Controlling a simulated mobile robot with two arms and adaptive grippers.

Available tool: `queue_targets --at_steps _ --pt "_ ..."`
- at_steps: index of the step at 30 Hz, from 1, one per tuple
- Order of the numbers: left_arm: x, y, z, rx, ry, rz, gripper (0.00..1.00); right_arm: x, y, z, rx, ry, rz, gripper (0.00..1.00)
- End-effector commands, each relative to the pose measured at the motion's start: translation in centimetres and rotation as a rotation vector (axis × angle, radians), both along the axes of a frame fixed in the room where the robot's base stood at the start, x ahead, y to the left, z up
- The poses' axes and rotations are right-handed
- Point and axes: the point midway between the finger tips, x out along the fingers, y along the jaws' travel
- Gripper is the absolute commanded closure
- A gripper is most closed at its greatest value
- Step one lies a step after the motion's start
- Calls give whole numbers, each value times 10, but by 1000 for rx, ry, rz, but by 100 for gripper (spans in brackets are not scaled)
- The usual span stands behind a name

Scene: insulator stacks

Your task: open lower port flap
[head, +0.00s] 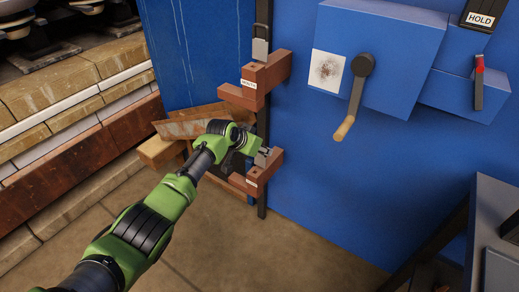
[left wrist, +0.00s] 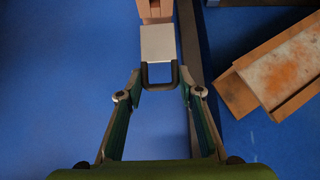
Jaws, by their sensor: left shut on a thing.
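The lower port is a reddish-brown block (head: 255,180) low on the edge of the blue cabinet. A small grey flap (head: 265,156) shows at it, partly hidden by my gripper. In the left wrist view the flap is a pale grey plate (left wrist: 157,42) with a dark U-shaped handle (left wrist: 160,87) at its near end. My left gripper (head: 256,151) is at the lower port. Its fingers (left wrist: 158,95) are on either side of the handle, shut on it. How far the flap is tilted cannot be told. My right gripper is not in view.
A similar upper block (head: 262,80) with a grey flap (head: 260,49) sits above. A crank (head: 355,95) and a red-handled lever (head: 479,82) are on the cabinet (head: 330,200). Wooden planks (head: 185,128) lie behind my gripper. A dark-grey bench (head: 490,210) stands at right.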

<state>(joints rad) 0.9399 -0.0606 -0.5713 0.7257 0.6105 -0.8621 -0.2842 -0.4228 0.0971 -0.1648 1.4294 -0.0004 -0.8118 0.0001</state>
Motion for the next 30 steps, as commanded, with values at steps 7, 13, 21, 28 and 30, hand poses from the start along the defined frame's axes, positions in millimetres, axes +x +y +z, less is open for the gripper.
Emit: queue_targets --at_steps 7,13,21,28,30 --pt "2 -8 9 -16 -14 -5 100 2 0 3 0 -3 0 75" --pt "2 -8 8 -17 -13 -5 59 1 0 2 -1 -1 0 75" --pt "0 -4 3 -8 -5 -2 59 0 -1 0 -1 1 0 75" --pt "0 -2 2 -5 -3 -1 59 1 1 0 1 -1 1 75" --pt "-1 -1 3 -5 -4 -1 59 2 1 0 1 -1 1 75"
